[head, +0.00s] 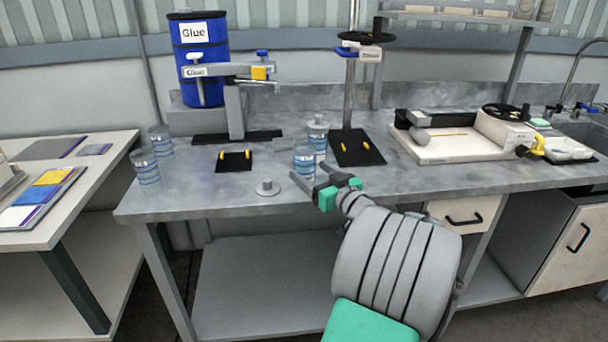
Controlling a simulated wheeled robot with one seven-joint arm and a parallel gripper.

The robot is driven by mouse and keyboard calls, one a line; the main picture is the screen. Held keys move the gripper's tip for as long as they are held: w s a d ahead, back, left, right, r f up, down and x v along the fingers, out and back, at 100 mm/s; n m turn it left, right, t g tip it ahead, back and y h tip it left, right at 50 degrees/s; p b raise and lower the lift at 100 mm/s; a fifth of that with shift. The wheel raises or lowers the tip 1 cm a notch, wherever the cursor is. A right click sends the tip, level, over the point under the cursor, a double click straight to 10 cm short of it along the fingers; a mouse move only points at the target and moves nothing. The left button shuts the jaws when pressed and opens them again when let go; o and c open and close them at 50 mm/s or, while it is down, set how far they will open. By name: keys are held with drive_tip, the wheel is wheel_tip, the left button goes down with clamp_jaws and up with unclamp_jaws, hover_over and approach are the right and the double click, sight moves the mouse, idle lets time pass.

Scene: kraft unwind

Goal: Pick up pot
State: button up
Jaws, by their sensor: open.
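A clear pot with blue bands (304,160) stands upright on the grey workbench. My gripper (308,171) is open, its fingers pointing at this pot, close to its lower part. I cannot tell whether the fingers touch it or reach around it. A similar pot with a lid on top (318,134) stands just behind it. Two more banded pots, a front one (147,171) and a rear one (160,140), stand at the bench's left end. A loose grey lid with a knob (267,187) lies on the bench left of my gripper.
A blue glue drum (201,52) with a dispenser arm stands behind. A black pad with yellow pegs (234,161) is left of the pot, and a stand on a black base (356,149) is right. A white machine (470,135) and sink lie farther right.

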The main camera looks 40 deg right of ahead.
sight(311, 171)
drive_tip(key=w, duration=0.3)
drive_tip(key=shift+w+d, duration=0.1)
drive_tip(key=shift+w, duration=0.2)
drive_tip(key=c, duration=1.5)
drive_tip(key=shift+r, duration=0.1)
